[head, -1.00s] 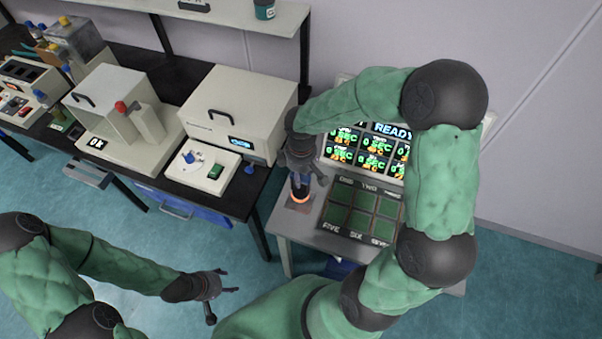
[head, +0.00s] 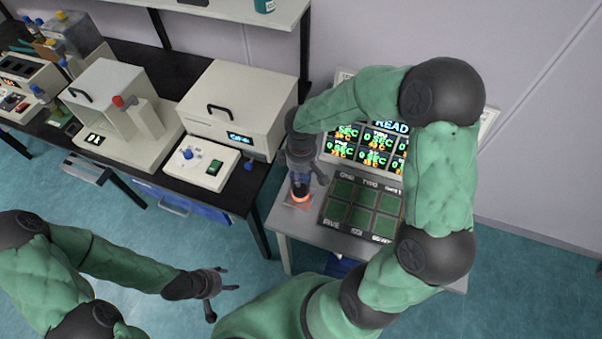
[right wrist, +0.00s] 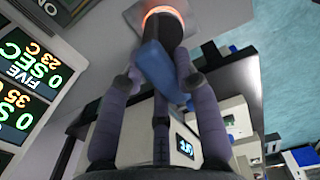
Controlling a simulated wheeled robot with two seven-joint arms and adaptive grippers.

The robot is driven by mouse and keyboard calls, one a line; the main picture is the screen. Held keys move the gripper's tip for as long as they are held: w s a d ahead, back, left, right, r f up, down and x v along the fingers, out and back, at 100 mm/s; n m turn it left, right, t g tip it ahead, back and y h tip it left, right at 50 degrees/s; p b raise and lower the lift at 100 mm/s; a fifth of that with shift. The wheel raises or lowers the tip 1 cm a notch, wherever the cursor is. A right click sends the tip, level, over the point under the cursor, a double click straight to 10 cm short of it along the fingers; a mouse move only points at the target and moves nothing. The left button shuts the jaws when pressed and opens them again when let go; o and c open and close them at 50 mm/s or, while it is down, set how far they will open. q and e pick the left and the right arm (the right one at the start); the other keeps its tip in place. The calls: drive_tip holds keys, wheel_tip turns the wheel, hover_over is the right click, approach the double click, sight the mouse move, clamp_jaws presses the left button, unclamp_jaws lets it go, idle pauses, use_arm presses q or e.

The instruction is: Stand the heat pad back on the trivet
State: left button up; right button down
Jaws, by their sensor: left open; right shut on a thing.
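The heat pad, a dark upright tool with a blue grip (right wrist: 158,68) and a glowing orange ring (head: 300,198) at its lower end, is in my right gripper (head: 303,180). The right wrist view shows my right gripper (right wrist: 160,78) with fingers on both sides of the blue grip. The trivet, a small square plate (right wrist: 192,22), lies under the glowing end at the side table's left corner. I cannot tell whether the pad touches it. My left gripper (head: 224,282) is open and empty over the floor, away from the table.
A panel of green squares (head: 362,207) lies right beside the trivet on the grey side table (head: 283,221). A lit timer display (head: 372,145) stands behind it. A white oven-like box (head: 240,105) and control box (head: 205,165) stand on the black bench to the left.

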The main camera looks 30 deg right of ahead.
drive_tip(key=shift+f+b, duration=0.4)
drive_tip(key=shift+f, duration=0.15)
idle(0.7)
drive_tip(key=c, duration=0.8)
unclamp_jaws()
drive_tip(key=shift+c, duration=0.2)
drive_tip(key=shift+f, duration=0.1)
wheel_tip(320, 180, up, 12)
